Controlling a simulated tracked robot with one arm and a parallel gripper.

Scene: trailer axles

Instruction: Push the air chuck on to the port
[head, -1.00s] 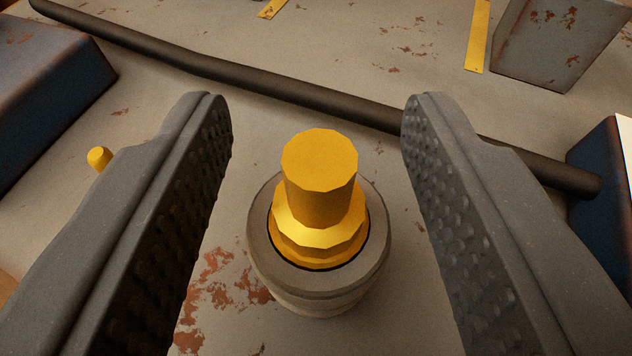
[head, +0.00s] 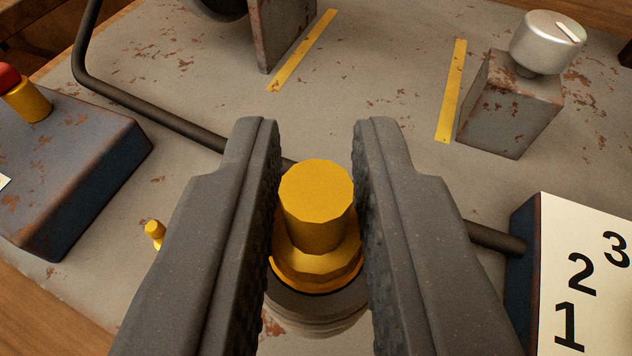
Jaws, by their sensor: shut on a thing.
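The air chuck (head: 318,215) appears to be the yellow faceted piece standing upright in the lower middle, with a round stub on top and a wider flange. A grey round collar (head: 318,310) surrounds its base. My gripper (head: 318,140) is shut on the yellow piece, one ridged pad on each side.
A dark pipe (head: 150,122) crosses the rust-spotted plate (head: 390,70) behind my gripper. A dark box with a red-topped yellow button (head: 25,100) is left. A block with a silver knob (head: 545,45) is back right. A numbered card (head: 585,280) is right.

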